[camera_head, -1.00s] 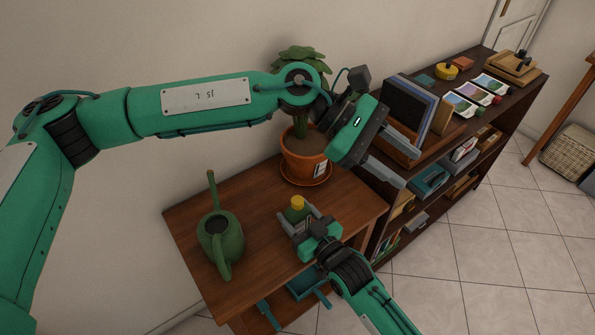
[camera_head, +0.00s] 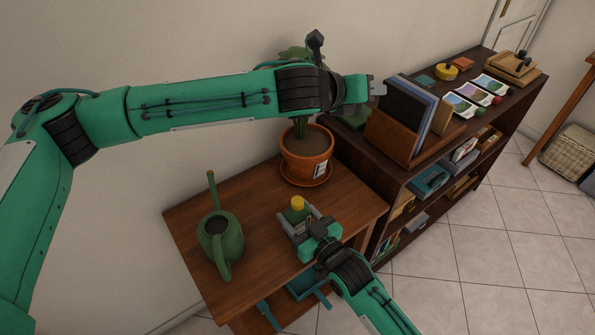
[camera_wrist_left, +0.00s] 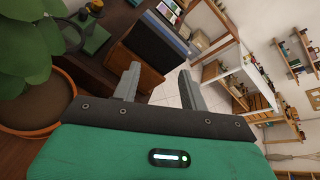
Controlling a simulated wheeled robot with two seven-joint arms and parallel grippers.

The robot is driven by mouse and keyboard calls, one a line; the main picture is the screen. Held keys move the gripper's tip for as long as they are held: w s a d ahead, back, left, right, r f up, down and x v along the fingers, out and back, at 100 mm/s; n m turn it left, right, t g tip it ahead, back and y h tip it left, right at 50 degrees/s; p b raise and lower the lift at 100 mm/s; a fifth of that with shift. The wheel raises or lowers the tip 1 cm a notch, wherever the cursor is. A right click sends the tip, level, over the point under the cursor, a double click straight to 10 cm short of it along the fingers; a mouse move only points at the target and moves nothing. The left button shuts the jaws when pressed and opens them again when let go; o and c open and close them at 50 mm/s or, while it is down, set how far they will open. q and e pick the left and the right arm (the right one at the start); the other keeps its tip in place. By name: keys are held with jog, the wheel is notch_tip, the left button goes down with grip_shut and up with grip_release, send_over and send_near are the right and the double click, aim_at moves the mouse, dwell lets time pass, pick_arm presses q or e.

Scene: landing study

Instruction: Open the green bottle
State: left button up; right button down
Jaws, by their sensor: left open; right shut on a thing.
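The green bottle (camera_head: 297,215) with a yellow cap (camera_head: 297,202) stands on the wooden table in the head view. My right gripper (camera_head: 299,219) is shut on the bottle's body from the front, and the cap stays clear above the fingers. My left gripper (camera_head: 376,88) is up at the back, well above and away from the bottle, close to the folders on the shelf unit. In the left wrist view its two fingers (camera_wrist_left: 160,72) are spread with nothing between them. The bottle does not show in that view.
A green watering can (camera_head: 220,240) stands left of the bottle, and a potted plant (camera_head: 306,155) stands behind it. The shelf unit (camera_head: 400,178) carries a holder of folders (camera_head: 408,115). The wooden table (camera_head: 262,215) is bare between can and bottle.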

pick_arm(q)
jog(key=a+f+n+g+y, duration=0.1)
jog(key=a+f+n+y, duration=0.15)
jog(key=f, duration=0.25)
jog(key=g+y, duration=0.8)
send_over(297, 200)
notch_tip(297, 200, down, 7)
jog(key=shift+f, duration=3.95)
